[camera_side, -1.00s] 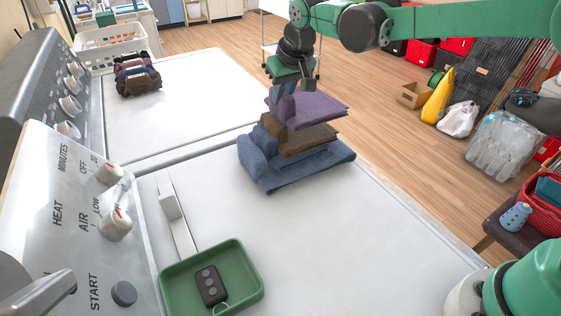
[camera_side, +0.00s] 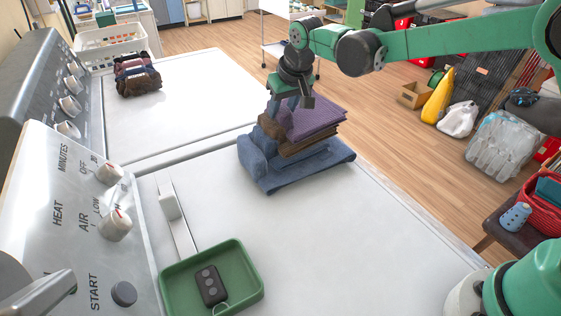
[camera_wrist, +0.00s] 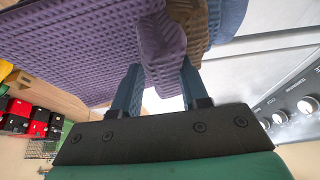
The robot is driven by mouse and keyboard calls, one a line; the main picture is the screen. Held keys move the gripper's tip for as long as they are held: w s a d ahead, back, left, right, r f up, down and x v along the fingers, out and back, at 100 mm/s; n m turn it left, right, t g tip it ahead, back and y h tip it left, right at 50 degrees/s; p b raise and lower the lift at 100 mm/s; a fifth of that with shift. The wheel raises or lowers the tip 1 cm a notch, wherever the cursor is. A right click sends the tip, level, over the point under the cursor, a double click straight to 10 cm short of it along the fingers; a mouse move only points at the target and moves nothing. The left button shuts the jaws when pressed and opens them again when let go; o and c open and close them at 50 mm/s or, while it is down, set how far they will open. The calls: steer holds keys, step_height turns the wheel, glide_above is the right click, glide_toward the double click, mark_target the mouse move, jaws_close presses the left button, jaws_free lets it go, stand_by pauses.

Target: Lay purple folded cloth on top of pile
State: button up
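The purple folded cloth (camera_side: 315,117) lies at the top of the pile, against the brown folded cloth (camera_side: 308,147) below it; I cannot tell if its full weight rests there. The blue folded cloth (camera_side: 310,170) is at the bottom on the white appliance top. My gripper (camera_side: 287,104) is over the rolled, left-hand edge of the purple cloth. In the wrist view, the two blue fingers of my gripper (camera_wrist: 162,85) flank the purple roll (camera_wrist: 162,48) and appear closed on it. The brown and blue cloths show behind it there.
A green tray (camera_side: 170,284) with a dark key fob (camera_side: 211,286) lies at the front. A second pile of rolled cloths (camera_side: 137,76) sits on the far appliance top. A control panel with knobs (camera_side: 115,226) rises on the left. The white top right of the tray is clear.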

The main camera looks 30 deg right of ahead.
steer(key=v, duration=1.2)
steer(key=s+d+f+t, duration=0.1)
steer(key=s+d+f, duration=0.2)
steer(key=s, duration=0.5)
steer(key=s+d+f+t, duration=0.1)
steer(key=s+d+f, duration=0.2)
steer(key=s, duration=0.5)
steer(key=shift+d+f+t, duration=0.25)
steer(key=shift+f+t, duration=0.05)
steer(key=shift+f, duration=0.5)
